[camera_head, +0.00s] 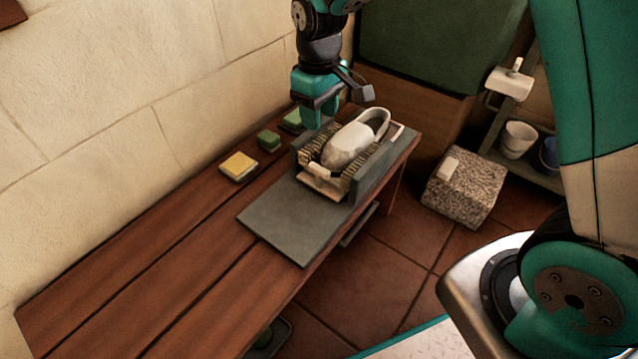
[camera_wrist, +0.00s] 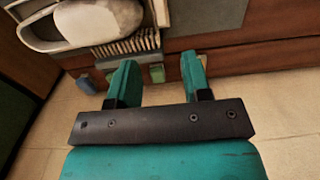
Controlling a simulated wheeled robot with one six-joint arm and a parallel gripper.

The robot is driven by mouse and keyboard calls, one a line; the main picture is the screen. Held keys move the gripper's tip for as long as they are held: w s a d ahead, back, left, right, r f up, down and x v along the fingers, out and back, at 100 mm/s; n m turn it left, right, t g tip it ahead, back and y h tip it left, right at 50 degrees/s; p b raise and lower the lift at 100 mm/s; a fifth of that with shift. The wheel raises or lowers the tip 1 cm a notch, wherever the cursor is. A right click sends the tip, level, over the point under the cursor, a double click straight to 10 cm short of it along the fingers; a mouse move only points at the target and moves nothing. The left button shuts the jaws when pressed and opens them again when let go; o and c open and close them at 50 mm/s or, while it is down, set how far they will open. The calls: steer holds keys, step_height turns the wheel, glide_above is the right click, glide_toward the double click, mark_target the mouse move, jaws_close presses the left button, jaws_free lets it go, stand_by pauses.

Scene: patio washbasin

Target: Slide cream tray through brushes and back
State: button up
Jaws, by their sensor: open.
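The cream tray (camera_head: 324,189) sits in the channel between two rows of bristle brushes (camera_head: 307,150), its near end sticking out. A white shoe (camera_head: 344,147) lies on it and hides most of its surface. A small cream block (camera_head: 320,169) shows at the near end. In the wrist view the shoe (camera_wrist: 95,20) and one brush row (camera_wrist: 127,47) are at the upper left. My gripper (camera_head: 312,118) is open and empty on the wall side of the brush station. Its two teal fingers (camera_wrist: 158,82) are apart, pointing toward the bench in the wrist view.
A grey plate (camera_head: 290,218) extends in front of the brushes on the wooden bench (camera_head: 130,270). A yellow sponge (camera_head: 238,166) and green sponges (camera_head: 268,139) lie by the wall. A stone block (camera_head: 462,190) and pots (camera_head: 517,139) stand right. The bench's near left part is clear.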

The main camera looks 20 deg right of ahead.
mark_target(319, 168)
step_height(319, 168, down, 17)
steer(key=b, duration=0.6)
steer(key=shift+f, duration=0.1)
steer(key=shift+c, duration=0.4)
jaws_close()
